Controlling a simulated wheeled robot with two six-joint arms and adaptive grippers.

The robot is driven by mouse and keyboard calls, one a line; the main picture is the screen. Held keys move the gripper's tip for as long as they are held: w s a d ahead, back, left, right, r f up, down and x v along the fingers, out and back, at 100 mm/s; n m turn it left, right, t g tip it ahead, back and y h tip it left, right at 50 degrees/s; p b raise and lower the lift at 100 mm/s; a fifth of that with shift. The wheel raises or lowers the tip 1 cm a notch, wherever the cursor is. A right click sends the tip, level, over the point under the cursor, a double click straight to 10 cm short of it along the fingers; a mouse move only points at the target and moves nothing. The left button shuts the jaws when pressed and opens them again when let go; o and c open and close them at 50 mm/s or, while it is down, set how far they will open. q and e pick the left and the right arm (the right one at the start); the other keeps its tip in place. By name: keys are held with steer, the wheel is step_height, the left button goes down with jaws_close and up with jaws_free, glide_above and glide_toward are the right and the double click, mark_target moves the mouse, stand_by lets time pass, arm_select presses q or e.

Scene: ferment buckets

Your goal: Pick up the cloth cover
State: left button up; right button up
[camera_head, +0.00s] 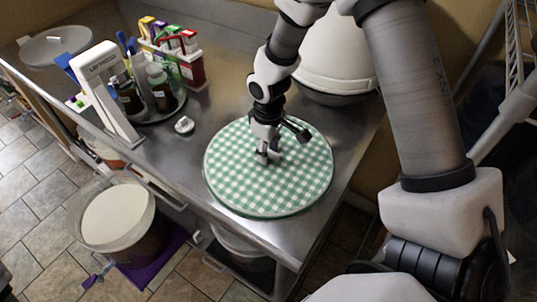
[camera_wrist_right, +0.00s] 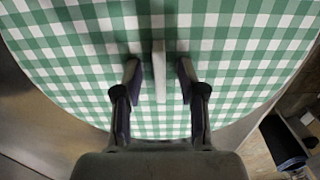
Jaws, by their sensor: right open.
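The cloth cover (camera_head: 225,165) is a round green-and-white checked disc lying flat on the steel counter. In the wrist view the cover (camera_wrist_right: 80,50) fills most of the picture. A pale upright tab (camera_wrist_right: 159,72) stands out from it. My right gripper (camera_head: 267,157) points down at the middle of the cover. In the wrist view its two fingers (camera_wrist_right: 159,80) are apart, one on each side of the tab, with gaps between. Whether the fingertips touch the cloth cannot be told. My left gripper is not in view.
A round tray with bottles (camera_head: 162,88), a white sign stand (camera_head: 105,92) and a rack of coloured packets (camera_head: 188,62) stand farther left. A large white vessel (camera_head: 335,60) is behind. A bucket (camera_head: 118,215) stands below the counter's front.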

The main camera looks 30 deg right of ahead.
steer(key=shift+s, duration=0.1)
jaws_close()
steer(key=shift+r, duration=0.15)
